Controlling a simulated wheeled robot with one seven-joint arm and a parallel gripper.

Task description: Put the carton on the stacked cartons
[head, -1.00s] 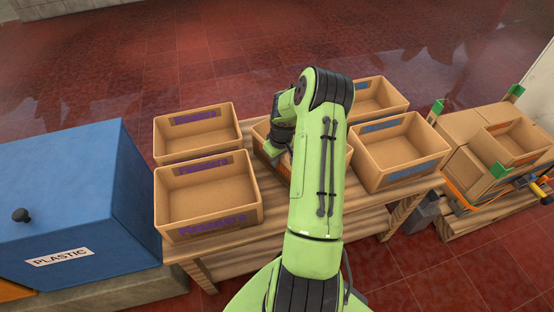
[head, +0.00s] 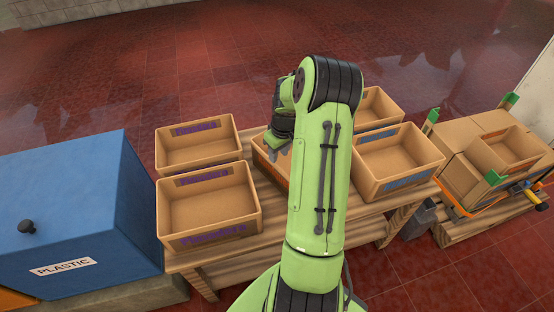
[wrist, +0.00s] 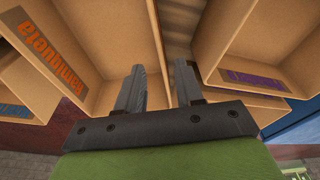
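The stacked cartons (head: 460,140) stand on a low wooden pallet at the right in the head view, with green corner pieces. On the slatted table, an open carton with an orange label (head: 275,175) is partly hidden behind my arm; what looks like the same one fills the left of the wrist view (wrist: 110,40). My gripper (wrist: 160,78) is open, its fingers apart. The carton's near wall runs down toward the gap between them; contact cannot be told.
Two open cartons with purple labels (head: 210,205) stand on the table (head: 215,273) at the left; two with blue labels (head: 398,160) stand at the right. A blue PLASTIC bin (head: 70,200) adjoins the table. The red floor (head: 200,60) behind is clear.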

